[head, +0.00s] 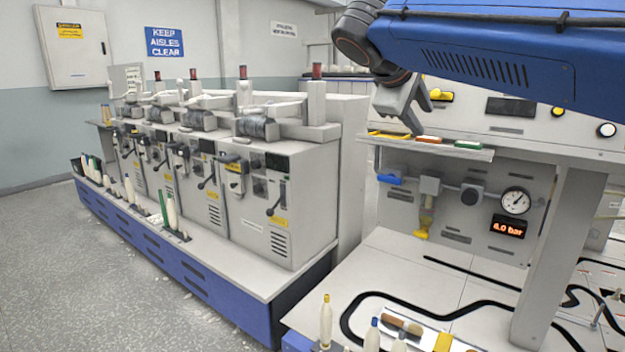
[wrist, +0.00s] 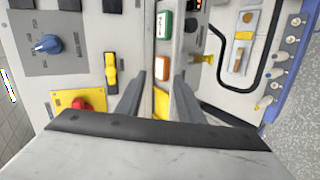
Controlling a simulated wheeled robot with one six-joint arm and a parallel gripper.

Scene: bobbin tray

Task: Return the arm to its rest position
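My gripper (head: 404,128) hangs from the blue arm at the upper right of the head view, in front of a grey panel. Its fingers stand apart in the wrist view (wrist: 157,78), and I see nothing held between them. Beyond the fingertips is a narrow shelf (head: 480,154) with a yellow tray-like piece (head: 385,134), an orange-and-white piece (head: 428,139) and a green one (head: 468,144). In the wrist view the orange piece (wrist: 162,67) shows between the fingers, and the gap to it is hard to judge.
Below is a bench with a black looped track (head: 360,297), upright bobbins (head: 326,322) and a shallow tray (wrist: 233,66). A post (head: 560,250) stands at the right. The panel carries a red button (wrist: 80,104) and a blue knob (wrist: 47,45). Winding machines (head: 270,200) line the left.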

